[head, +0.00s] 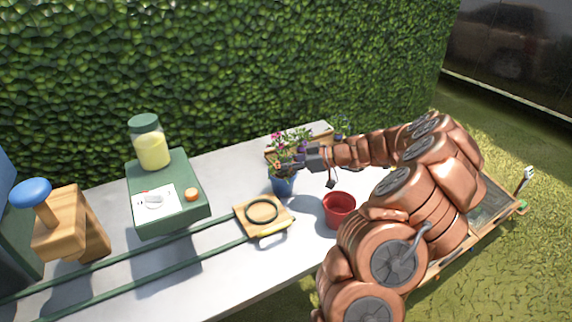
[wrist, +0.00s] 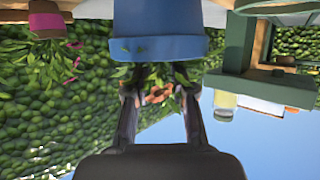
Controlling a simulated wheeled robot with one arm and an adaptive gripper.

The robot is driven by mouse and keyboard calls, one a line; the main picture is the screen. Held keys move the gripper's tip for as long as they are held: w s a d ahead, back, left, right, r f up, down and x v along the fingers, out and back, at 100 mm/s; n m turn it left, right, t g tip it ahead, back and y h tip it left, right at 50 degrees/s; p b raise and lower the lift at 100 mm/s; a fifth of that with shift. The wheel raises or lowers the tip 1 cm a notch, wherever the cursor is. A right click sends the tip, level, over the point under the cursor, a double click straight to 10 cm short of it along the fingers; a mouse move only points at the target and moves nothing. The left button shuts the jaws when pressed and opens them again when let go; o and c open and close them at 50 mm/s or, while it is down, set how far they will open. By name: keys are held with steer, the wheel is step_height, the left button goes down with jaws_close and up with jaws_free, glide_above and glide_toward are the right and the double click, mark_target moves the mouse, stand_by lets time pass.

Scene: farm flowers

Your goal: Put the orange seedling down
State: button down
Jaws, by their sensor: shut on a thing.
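The orange seedling (wrist: 158,94) shows in the upside-down wrist view as orange petals and green leaves between my fingers. My gripper (wrist: 157,88) is shut on its stem and leaves, close to the rim of a blue pot (wrist: 160,48). In the head view my gripper (head: 300,160) is just above the blue pot (head: 283,186), which stands on the grey table (head: 200,275). Foliage partly hides the fingertips there. I cannot tell whether the seedling's base is inside the blue pot or whether the pot touches the table firmly.
A red pot (head: 338,208) stands close right of the blue one. A plant with pink flowers (head: 277,143) is behind. A wooden board with a black ring (head: 262,211) lies left. Further left are a green box (head: 168,215), a yellow jar (head: 151,150) and a wooden stand (head: 70,228).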

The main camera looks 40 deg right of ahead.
steer(key=shift+f, duration=0.15)
steer(key=c, duration=1)
jaws_free()
steer(key=shift+r, duration=0.2)
